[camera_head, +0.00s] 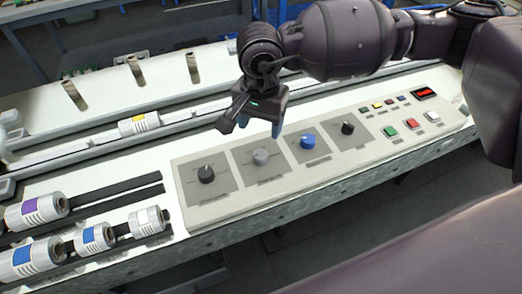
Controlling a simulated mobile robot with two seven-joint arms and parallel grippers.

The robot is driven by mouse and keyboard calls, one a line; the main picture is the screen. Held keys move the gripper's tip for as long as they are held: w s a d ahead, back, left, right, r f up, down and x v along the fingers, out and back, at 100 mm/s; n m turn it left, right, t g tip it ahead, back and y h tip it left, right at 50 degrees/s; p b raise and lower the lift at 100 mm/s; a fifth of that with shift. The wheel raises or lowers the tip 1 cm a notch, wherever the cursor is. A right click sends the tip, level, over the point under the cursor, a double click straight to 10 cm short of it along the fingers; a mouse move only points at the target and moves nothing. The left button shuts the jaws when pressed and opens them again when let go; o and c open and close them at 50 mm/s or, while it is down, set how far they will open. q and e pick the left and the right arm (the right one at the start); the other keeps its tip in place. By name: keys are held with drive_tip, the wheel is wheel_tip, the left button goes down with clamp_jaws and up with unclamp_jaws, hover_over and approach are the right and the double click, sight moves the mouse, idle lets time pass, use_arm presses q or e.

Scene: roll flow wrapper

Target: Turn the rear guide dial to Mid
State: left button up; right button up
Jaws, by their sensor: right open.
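A control panel (290,180) carries a row of dials on grey plates: a black dial (206,174) at the left, a grey dial (261,156), a blue dial (308,141) and a black dial (348,128) at the right. The labels are too small to read, so I cannot tell which is the rear guide dial or where it points. My right gripper (250,124) is open and empty, its fingers pointing down above the panel's back edge, behind the grey dial and apart from it. My left gripper is not in view.
Right of the dials are a green button (390,132), a red button (413,124), a white button (432,117) and a red display (424,93). Several rolls, one with a purple label (40,208), lie at the left.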

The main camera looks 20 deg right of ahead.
sight(260, 154)
wheel_tip(260, 154, down, 10)
drive_tip(key=shift+f+b, duration=0.15)
drive_tip(key=shift+b, duration=0.45)
drive_tip(key=c, duration=0.9)
